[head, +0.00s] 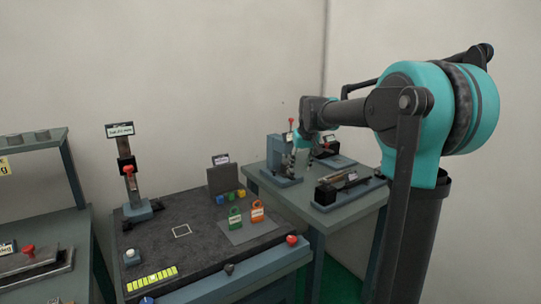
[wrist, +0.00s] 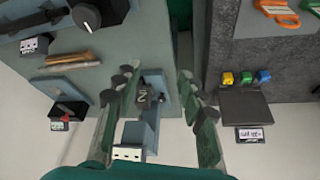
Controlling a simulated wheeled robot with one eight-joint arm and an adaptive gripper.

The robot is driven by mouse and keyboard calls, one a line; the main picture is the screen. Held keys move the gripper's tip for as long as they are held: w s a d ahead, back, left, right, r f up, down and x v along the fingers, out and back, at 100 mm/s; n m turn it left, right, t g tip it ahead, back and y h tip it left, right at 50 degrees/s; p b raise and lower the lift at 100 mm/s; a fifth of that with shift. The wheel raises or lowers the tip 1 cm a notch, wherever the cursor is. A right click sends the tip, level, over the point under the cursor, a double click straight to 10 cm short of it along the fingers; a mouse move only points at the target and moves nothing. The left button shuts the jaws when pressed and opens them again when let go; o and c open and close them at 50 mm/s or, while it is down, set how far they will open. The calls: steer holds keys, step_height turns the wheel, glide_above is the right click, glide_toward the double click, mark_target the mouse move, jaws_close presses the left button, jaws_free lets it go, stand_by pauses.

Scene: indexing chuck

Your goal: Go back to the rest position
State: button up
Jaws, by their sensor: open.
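My gripper (head: 303,143) is at the back of the right-hand bench in the head view, over or beside a blue-grey fixture (head: 275,160) with a red-tipped upright. In the wrist view my gripper (wrist: 157,78) has its two dark green fingers well apart. Nothing is visibly held. I cannot tell whether a finger touches the fixture.
The right bench (head: 300,222) also carries a dark long fixture (head: 343,190). A gap separates the benches in the wrist view.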

steer(key=s+d+f, duration=0.2)
steer(key=s+f, duration=0.6)
steer(key=s, duration=0.3)
steer(key=s+d+f+m, duration=0.1)
steer(key=s+d+f, duration=0.2)
steer(key=s+f, duration=0.5)
steer(key=s+d+f+m, duration=0.1)
steer(key=s+d+f, duration=0.2)
steer(key=s+f, duration=0.5)
steer(key=s, duration=0.6)
steer(key=shift+s+f+h, duration=0.25)
steer(key=shift+s+h, duration=0.1)
steer(key=shift+h, duration=0.05)
